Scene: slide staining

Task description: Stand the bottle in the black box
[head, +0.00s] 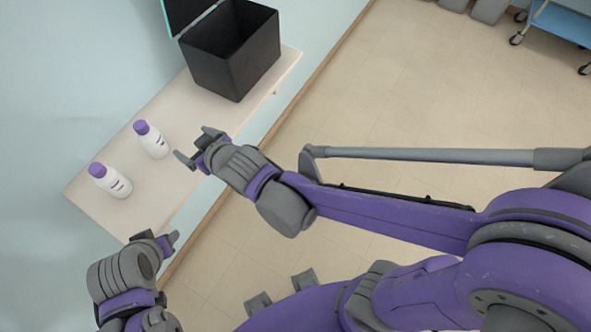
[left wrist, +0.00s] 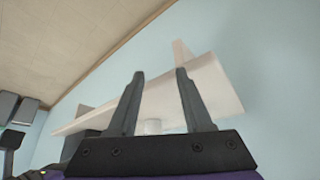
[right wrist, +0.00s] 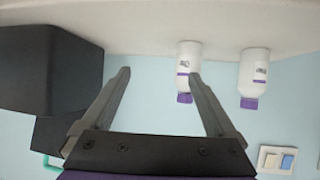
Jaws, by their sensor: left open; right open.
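Two white bottles with purple caps stand on the shelf: one nearer the black box (head: 153,142) and one farther from it (head: 115,183). Both also show in the right wrist view, the nearer (right wrist: 188,57) and the farther (right wrist: 254,70). The black box (head: 225,60) stands open at the shelf's far end; its inside is dark. My right gripper (head: 194,146) is open and empty, beside the nearer bottle and apart from it. My left gripper (head: 155,238) is open and empty near the shelf's near end.
The pale shelf (head: 185,110) runs along the blue wall (head: 80,60). Its surface between the bottles and the box is clear. A blue cart (head: 565,20) stands far off at the top right. The tiled floor is open. A wall switch (right wrist: 278,160) shows in the right wrist view.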

